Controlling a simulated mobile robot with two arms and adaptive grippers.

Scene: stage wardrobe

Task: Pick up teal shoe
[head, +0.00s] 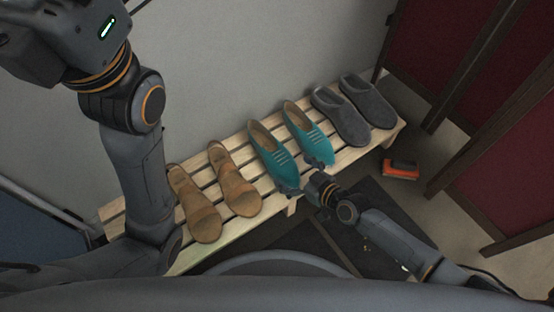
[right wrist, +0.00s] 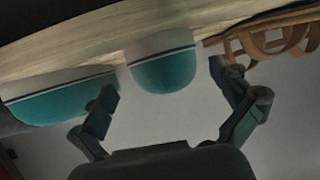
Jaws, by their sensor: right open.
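A pair of teal shoes stands side by side on the slatted bench in the head view: the left teal shoe (head: 270,150) and the right teal shoe (head: 305,130), toes toward me. My right gripper (head: 306,175) is open and empty at their toe ends. In the right wrist view, which appears upside down, one teal shoe (right wrist: 163,68) shows ahead between the open fingers (right wrist: 165,85). The other teal shoe (right wrist: 60,98) is at the left, partly behind a finger. Contact cannot be told. My left arm shows at the left, but its gripper is out of view.
The wooden bench (head: 230,233) also holds brown sandals (head: 235,180) left of the teal pair and grey slippers (head: 342,117) to the right. An orange-and-black object (head: 400,169) lies on the floor. A dark red folding screen (head: 495,120) stands at the right.

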